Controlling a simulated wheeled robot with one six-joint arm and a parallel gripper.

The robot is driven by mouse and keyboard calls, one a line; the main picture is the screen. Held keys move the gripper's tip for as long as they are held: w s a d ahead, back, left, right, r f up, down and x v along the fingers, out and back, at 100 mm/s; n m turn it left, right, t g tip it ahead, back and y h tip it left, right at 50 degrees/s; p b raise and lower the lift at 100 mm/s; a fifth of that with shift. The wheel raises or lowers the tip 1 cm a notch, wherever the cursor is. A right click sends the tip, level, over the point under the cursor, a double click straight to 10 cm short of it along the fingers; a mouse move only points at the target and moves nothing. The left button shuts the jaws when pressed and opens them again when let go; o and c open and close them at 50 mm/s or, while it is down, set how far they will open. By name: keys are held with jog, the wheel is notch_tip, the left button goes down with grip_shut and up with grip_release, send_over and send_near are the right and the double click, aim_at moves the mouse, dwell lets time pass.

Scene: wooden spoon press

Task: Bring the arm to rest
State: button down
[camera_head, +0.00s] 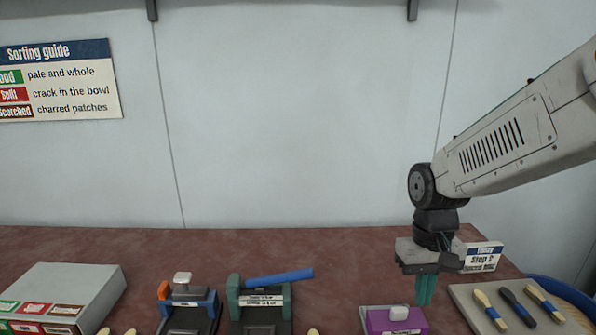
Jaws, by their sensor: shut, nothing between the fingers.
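My gripper (425,290) is at the right of the head view, pointing down, with its green fingers together and nothing between them. It hangs at the end of my arm, which comes in from the right edge. Its fingertips show just above and behind the right end of a purple block with a white knob (398,318). I cannot tell the exact gap between them.
A tray (463,292) with several brushes lies at the right, beside a blue rim (562,290). A small sign (483,256) stands behind my gripper. An orange-blue press (189,305), a green press with blue handle (262,305) and a grey box (75,283) stand left.

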jog(key=s+d+r+t, duration=0.1)
jog(key=s+r, duration=0.4)
jog(key=s, duration=0.3)
jog(key=s+d+r+t, duration=0.1)
jog(key=s+r, duration=0.3)
jog(key=s, duration=0.4)
jog(key=shift+r+t, duration=0.4)
jog(key=shift+t, duration=0.1)
